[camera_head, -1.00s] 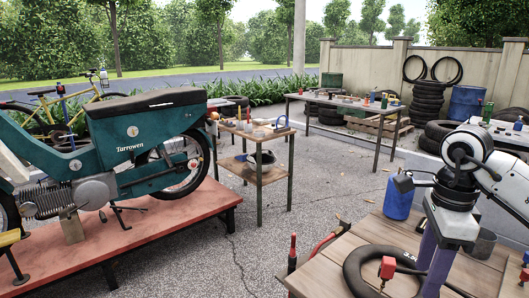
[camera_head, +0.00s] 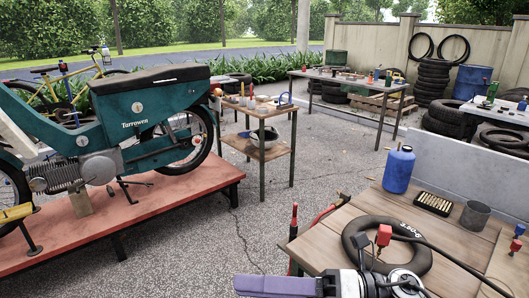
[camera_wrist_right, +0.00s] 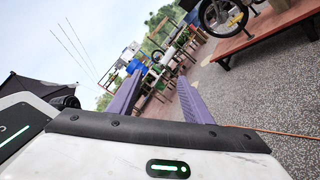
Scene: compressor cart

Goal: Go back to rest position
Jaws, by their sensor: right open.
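My right gripper (camera_head: 275,286) shows low in the head view, its purple finger pointing left in front of the wooden workbench (camera_head: 345,216). In the right wrist view its two purple fingers (camera_wrist_right: 158,95) stand apart with nothing between them. It touches nothing that I can see. My left gripper is in neither view.
A black inner tube (camera_head: 352,238) with a red-handled tool (camera_head: 383,236) lies on the workbench. A blue bottle (camera_head: 398,170), a tray of small parts (camera_head: 434,203) and a grey cup (camera_head: 475,215) stand behind. The teal motorcycle (camera_head: 150,128) rests on a red platform (camera_head: 190,194) at left. Open pavement (camera_head: 330,150) lies between.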

